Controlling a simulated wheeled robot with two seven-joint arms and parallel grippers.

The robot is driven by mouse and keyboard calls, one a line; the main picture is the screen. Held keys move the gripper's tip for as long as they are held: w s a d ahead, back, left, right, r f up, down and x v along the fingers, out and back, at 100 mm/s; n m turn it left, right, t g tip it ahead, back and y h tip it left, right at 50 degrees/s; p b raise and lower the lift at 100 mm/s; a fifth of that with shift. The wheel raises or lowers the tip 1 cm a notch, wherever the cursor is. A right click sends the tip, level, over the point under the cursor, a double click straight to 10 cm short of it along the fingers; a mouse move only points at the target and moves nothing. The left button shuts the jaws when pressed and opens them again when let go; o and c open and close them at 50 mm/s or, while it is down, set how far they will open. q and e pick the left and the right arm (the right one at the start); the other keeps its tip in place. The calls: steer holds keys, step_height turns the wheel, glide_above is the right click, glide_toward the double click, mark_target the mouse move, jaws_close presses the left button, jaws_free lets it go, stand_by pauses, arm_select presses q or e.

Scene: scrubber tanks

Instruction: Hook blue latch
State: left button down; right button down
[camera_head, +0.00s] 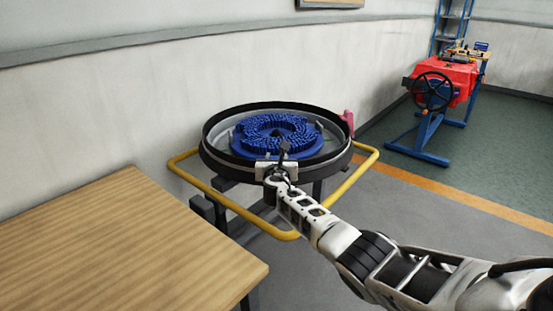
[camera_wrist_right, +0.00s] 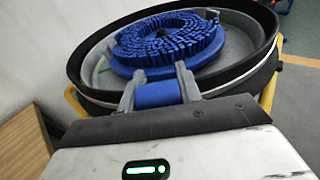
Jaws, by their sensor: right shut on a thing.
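The round tank (camera_head: 207,152) has a black rim and holds a blue bristled scrubber brush (camera_head: 262,140). My right gripper (camera_head: 284,155) is at the tank's near edge, its arm coming in from the lower right. In the right wrist view, my right gripper (camera_wrist_right: 157,86) has its two grey fingers on either side of a blue piece (camera_wrist_right: 158,94), which appears to be the blue latch. It is shut on this piece, right at the tank's near rim. In the head view the gripper hides the latch. Whether the latch is hooked cannot be told. My left gripper is not in view.
A yellow rail (camera_head: 233,207) runs around the tank's stand. A pink-red latch (camera_head: 348,118) sits on the tank's right side. A wooden table (camera_head: 120,245) stands at the left. A red machine on a blue stand (camera_head: 447,82) is at the back right. Open floor lies at right.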

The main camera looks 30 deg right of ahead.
steer(key=shift+s+f, duration=0.15)
steer(key=shift+f, duration=0.35)
steer(key=c, duration=1)
jaws_free()
steer(key=shift+o, duration=0.2)
steer(key=shift+r, duration=0.15)
steer(key=shift+s+a+r+p, duration=0.1)
steer(key=shift+a+r+p, duration=0.05)
steer(key=shift+p, duration=0.15)
arm_select(q)
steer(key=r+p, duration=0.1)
steer(key=p, duration=0.1)
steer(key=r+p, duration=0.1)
steer(key=p, duration=0.1)
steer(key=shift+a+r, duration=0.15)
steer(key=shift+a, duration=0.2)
arm_select(e)
steer(key=v, duration=1.5)
steer(key=shift+s+a, duration=0.2)
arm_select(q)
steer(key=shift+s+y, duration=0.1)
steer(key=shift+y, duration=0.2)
